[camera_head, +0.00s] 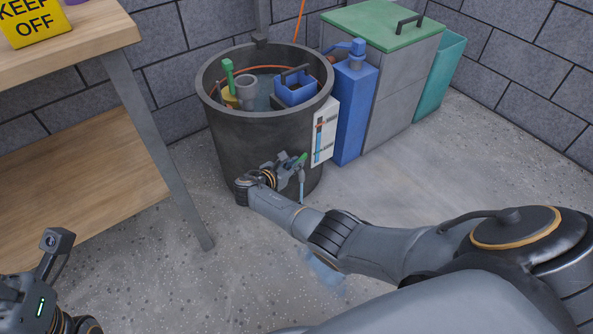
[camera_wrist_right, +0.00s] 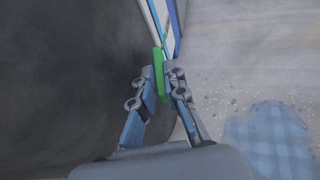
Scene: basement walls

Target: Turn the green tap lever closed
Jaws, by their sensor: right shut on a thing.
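The green tap lever (camera_head: 302,158) shows low on the front of the dark round barrel (camera_head: 250,135). My right gripper (camera_head: 292,164) is at the lever, and in the right wrist view its fingers (camera_wrist_right: 162,85) are shut on the green lever (camera_wrist_right: 158,72). A thin blue stream (camera_head: 302,188) shows below the tap. The tap body is mostly hidden behind the gripper. My left gripper is at the bottom left; only part of its wrist shows, and its fingers are out of view.
A blue patch (camera_head: 326,272) lies on the floor, also in the wrist view (camera_wrist_right: 268,140). A blue container (camera_head: 352,110) and grey bin (camera_head: 400,85) stand right. A wooden table (camera_head: 80,40) is left.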

